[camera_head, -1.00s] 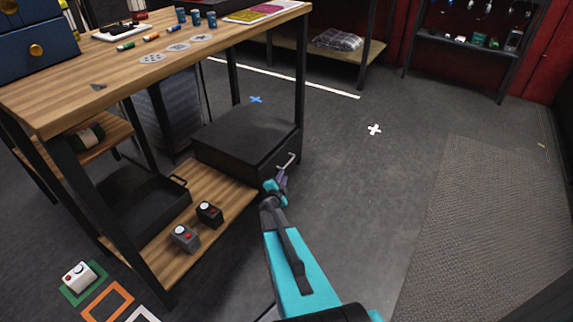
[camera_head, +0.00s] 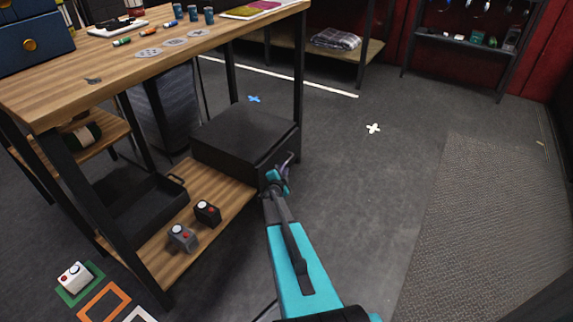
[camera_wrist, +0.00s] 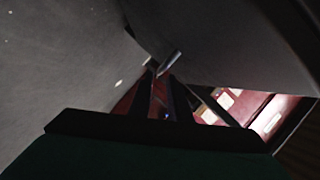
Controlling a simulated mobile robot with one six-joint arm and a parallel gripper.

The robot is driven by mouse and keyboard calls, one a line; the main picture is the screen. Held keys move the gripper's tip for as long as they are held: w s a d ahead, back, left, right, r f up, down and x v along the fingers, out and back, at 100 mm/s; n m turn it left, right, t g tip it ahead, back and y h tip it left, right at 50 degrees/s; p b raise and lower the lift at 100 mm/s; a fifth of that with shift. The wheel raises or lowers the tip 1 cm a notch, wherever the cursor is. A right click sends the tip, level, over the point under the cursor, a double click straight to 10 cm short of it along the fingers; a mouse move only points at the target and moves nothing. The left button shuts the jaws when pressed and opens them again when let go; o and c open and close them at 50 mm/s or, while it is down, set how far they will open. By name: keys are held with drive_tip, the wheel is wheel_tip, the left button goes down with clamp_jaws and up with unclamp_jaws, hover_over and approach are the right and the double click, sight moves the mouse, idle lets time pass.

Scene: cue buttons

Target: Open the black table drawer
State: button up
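The black drawer unit (camera_head: 240,134) sits under the wooden table, its front face (camera_head: 284,149) turned to the right. The drawer appears shut. A thin metal handle (camera_head: 289,159) stands out from this front. My gripper (camera_head: 283,172) is right at the handle, in front of the drawer. In the wrist view the silver handle (camera_wrist: 169,62) shows at the tips of the dark fingers (camera_wrist: 156,85). The fingers partly hide the contact, so I cannot tell whether they are closed around the handle.
A black open tray (camera_head: 140,212) with a handle lies on the lower wooden shelf (camera_head: 205,245). Two small button boxes, grey (camera_head: 182,237) and black (camera_head: 207,213), stand near its edge. Markers, discs and cans lie on the tabletop (camera_head: 130,75). The floor right of the drawer is clear.

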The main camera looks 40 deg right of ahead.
sight(287, 161)
drive_tip(key=shift+b+x, duration=0.95)
drive_tip(key=shift+x, duration=2.55)
clamp_jaws()
